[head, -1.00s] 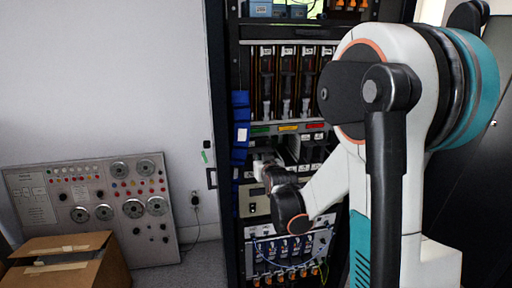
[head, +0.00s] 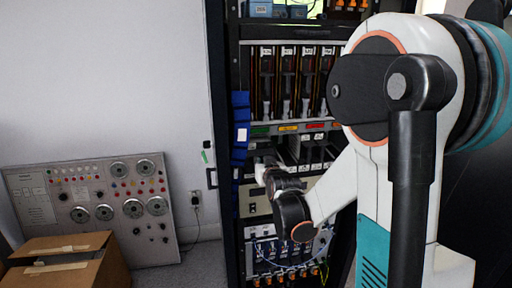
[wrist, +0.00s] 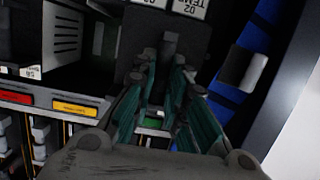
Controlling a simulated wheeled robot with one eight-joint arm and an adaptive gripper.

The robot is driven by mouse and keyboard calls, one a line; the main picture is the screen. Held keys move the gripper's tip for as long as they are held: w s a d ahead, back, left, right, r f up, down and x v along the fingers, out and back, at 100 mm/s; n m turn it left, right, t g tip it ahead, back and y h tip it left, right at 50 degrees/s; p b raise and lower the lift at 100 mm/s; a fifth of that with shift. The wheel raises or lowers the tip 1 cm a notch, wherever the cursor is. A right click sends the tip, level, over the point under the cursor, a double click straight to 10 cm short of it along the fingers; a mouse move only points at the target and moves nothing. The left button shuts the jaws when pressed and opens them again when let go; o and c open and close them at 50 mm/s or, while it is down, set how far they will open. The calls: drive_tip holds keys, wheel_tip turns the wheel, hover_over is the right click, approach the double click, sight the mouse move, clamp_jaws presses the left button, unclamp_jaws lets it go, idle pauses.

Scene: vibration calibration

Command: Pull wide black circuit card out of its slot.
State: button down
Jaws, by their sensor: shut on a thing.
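The wide black circuit card (wrist: 160,30) is a dark block with a white label in the wrist view. It is at the end of its row beside the blue strip. My gripper (wrist: 166,62), with teal-lined fingers, is shut on the narrow grey part at the card's front. In the head view, my gripper (head: 262,168) is at the left end of the card row, under the green label. The card's rear and how far it sits in its slot cannot be told.
Other black cards (head: 310,152) stand to the right in the row. Blue bundles (head: 240,130) line the rack's left side. Tall modules (head: 290,80) are above, and a cabled panel (head: 285,250) is below. A cardboard box (head: 65,262) and control panel (head: 95,205) stand left.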

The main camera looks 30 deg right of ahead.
drive_tip(key=shift+s+a, duration=0.1)
drive_tip(key=shift+s, duration=0.4)
